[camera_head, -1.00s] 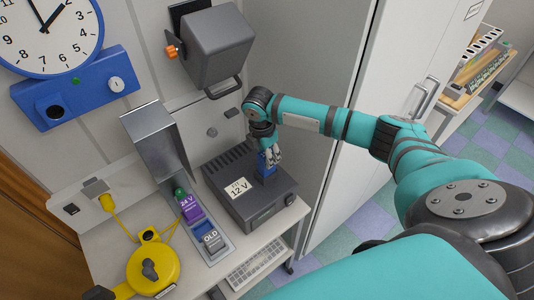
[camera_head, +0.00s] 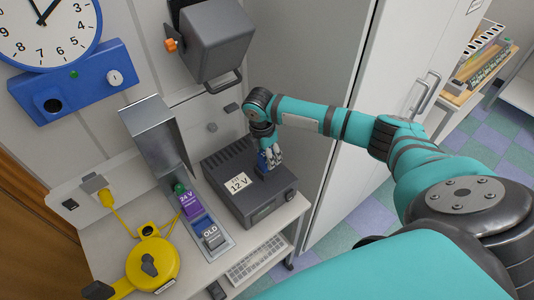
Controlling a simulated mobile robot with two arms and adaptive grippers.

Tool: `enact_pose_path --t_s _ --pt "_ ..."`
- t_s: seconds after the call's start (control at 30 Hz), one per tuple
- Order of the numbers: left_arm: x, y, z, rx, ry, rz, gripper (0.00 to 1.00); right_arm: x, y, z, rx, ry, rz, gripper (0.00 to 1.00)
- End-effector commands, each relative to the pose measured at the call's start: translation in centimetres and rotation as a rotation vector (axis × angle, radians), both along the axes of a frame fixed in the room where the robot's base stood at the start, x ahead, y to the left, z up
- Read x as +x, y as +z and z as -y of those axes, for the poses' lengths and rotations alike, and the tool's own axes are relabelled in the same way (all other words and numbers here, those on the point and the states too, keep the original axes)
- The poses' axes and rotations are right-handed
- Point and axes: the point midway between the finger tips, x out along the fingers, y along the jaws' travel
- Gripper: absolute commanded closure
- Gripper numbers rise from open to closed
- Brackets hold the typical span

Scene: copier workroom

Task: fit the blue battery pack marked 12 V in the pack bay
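The dark grey unit (camera_head: 229,193) stands on the worktop with a "FIT 12 V" label (camera_head: 239,183) on top. My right gripper (camera_head: 271,163) points down at the right part of its top. It is shut on a small blue block (camera_head: 264,161), which looks like the blue battery pack; its marking cannot be read. The pack is upright and low at the unit's top. The gripper hides the bay opening, so how deep the pack sits cannot be told. My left gripper is not in view.
A metal tray (camera_head: 219,248) left of the unit holds a purple 24 V pack (camera_head: 192,204) and a grey pack marked OLD (camera_head: 212,236). A yellow reel (camera_head: 152,264) stands further left. A grey box with a handle (camera_head: 217,42) hangs above, and a tall cabinet (camera_head: 375,100) stands right.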

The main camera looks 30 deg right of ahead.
Motion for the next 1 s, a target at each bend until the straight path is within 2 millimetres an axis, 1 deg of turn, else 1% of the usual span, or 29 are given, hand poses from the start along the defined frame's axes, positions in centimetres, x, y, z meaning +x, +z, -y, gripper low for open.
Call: enact_pose_path --t_s 0.03,0.07,0.3,0.43,0.57,0.8,0.9,1.0 --pt "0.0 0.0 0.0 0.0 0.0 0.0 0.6 0.0 0.0 0.0 0.0 0.0 0.0 0.41" --pt "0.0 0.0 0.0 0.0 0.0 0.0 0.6 0.0 0.0 0.0 0.0 0.0 0.0 0.38" --pt "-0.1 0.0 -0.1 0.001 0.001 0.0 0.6 -0.1 0.0 0.0 -0.001 0.0 -0.002 0.38" --pt "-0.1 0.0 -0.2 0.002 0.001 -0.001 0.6 0.0 0.8 -0.1 -0.001 0.0 0.0 0.38" --pt "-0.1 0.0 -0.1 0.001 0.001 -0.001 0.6 0.0 2.9 -0.3 -0.001 0.001 0.004 0.38" --pt "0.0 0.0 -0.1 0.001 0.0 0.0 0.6 0.0 8.1 -1.0 0.0 0.0 0.004 0.38" --pt "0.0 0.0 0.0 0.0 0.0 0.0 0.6 -0.1 9.8 -1.2 -0.001 0.001 0.003 0.38" --pt "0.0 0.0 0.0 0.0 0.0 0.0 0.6 -0.1 11.0 -1.3 0.0 0.0 0.001 0.38"
